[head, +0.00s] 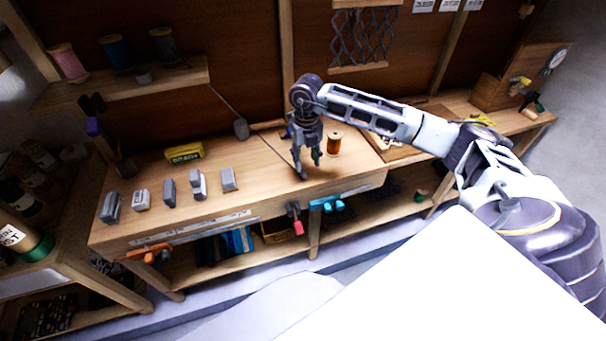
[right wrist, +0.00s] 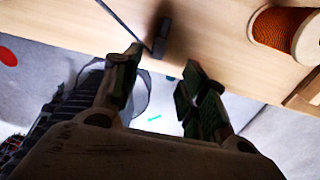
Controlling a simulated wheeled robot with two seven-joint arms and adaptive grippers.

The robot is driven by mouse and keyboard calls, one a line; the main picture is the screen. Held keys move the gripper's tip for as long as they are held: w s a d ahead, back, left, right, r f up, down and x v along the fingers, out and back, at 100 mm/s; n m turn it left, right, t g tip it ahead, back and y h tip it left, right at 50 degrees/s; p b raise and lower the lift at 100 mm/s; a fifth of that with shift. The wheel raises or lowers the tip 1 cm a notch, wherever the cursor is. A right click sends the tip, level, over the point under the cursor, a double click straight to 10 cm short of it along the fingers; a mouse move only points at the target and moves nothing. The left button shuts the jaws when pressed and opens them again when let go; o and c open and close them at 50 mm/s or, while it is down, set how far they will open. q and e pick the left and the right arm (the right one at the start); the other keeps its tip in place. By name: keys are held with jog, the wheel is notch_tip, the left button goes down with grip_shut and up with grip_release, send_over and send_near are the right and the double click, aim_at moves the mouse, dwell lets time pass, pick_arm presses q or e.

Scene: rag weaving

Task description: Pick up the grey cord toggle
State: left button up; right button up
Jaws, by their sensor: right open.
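The grey cord toggle (head: 302,175) appears as a small dark grey piece at the end of a thin dark cord, on the front part of the wooden bench. My right gripper (head: 309,164) points down right beside it, with its fingers apart and nothing held. In the right wrist view the toggle (right wrist: 160,38) lies just beyond the fingertips of the right gripper (right wrist: 160,70), roughly between them. The cord meets it from the upper left. I cannot tell whether a finger touches it. My left gripper is not in view.
An orange thread spool (head: 334,144) stands close right of the gripper. Several grey blocks (head: 168,190) and a yellow box (head: 184,152) stand at the left. The bench (head: 265,185) is bare between.

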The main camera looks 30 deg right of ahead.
aim_at(302, 172)
jog(key=shift+f, duration=0.75)
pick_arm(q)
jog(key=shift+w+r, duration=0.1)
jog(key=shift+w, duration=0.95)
pick_arm(e)
jog(key=shift+f, duration=0.15)
jog(key=shift+f, duration=0.15)
